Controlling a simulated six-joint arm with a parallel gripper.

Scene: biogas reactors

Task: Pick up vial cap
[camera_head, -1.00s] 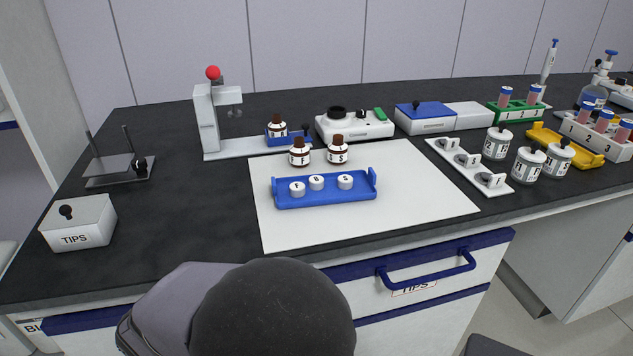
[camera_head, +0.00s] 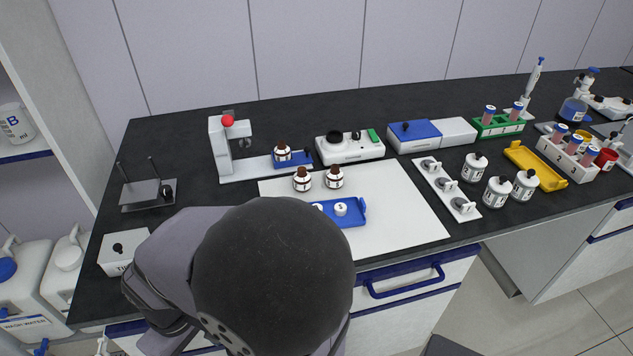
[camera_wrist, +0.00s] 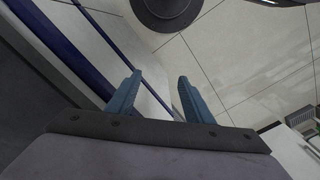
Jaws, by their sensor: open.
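White vial caps sit in a blue tray (camera_head: 357,213) on the white mat. One cap (camera_head: 340,209) shows fully in the head view and another (camera_head: 318,207) shows partly beside my arm; the tray's left part is hidden behind my arm. Brown vials with white labels (camera_head: 302,180) and (camera_head: 334,177) stand behind the tray. A third brown vial (camera_head: 282,153) stands on the blue holder of the press. My gripper (camera_wrist: 156,92) shows in the wrist view, its two blue fingers apart and empty, over floor and a cabinet front, away from the caps.
A white mat (camera_head: 398,205) lies under the tray, with free room on its right. A press with a red knob (camera_head: 227,121), a white device (camera_head: 350,147) and a white rack (camera_head: 447,187) surround it. A TIPS box (camera_head: 118,250) stands at the left. A drawer handle (camera_head: 404,282) juts out in front.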

